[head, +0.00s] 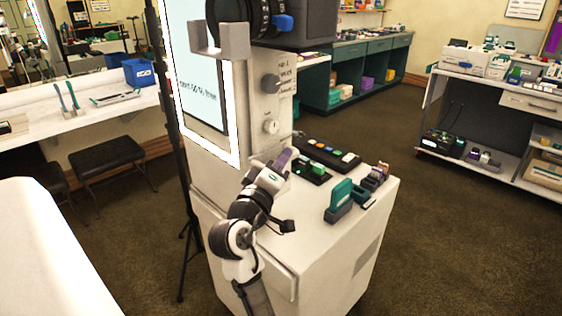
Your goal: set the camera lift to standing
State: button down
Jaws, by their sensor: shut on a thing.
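The white booth column (227,97) carries a large black camera (240,14) at its top. On its front are a dark upper knob (270,84), beside small lines of lettering (287,76) too small to read surely, and a pale lower knob (270,126). My gripper (274,171) is low at the column's front, below both knobs and just above the cabinet top. It is shut on a purple-grey piece (284,157). The gripper hides part of this piece, and I cannot tell whether it is fixed to the column. Which lift setting is selected cannot be read.
The white cabinet top (312,235) holds a black button panel (328,153), a small dark tray with green items (312,169), and a teal stamp-like block (340,197). A tripod leg (186,225) stands left of the column. Brown carpet is open to the right.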

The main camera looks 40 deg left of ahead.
notch_tip(320, 180, up, 13)
jog(key=p, duration=0.9)
jog(key=c, duration=1.4)
grip_release()
jog(key=b+v, duration=0.4)
jog(key=v, duration=1)
